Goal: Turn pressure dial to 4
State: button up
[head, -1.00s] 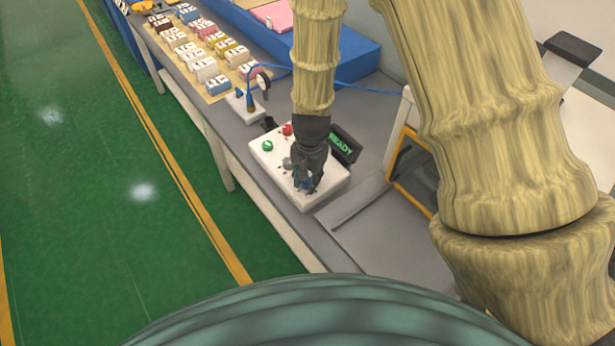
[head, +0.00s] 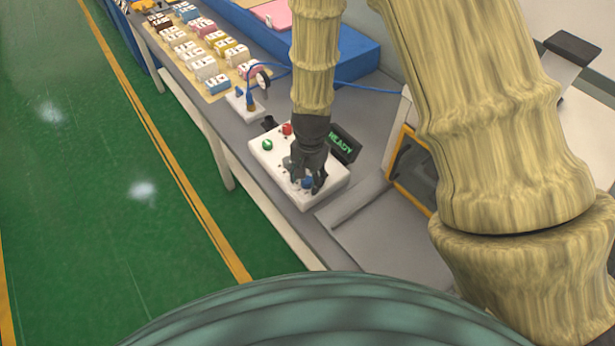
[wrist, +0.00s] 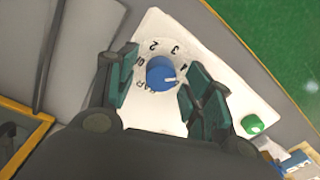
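The blue pressure dial (wrist: 161,74) sits on the white control box (head: 321,190), with printed numerals 2, 3, 4 and "BAR" around it. In the head view my gripper (head: 305,184) points down over the box, with the blue dial (head: 308,183) partly showing between the fingers.
The box also carries a green button (head: 267,145) and a red button (head: 287,129). A display reading READY (head: 341,147) stands behind it. An orange-framed machine (head: 410,170) is at right.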

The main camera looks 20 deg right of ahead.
aim_at(309, 180)
jog(key=shift+r, duration=0.1)
notch_tip(309, 180, up, 12)
jog(key=shift+s+d, duration=0.2)
dwell(0.7)
dwell(0.5)
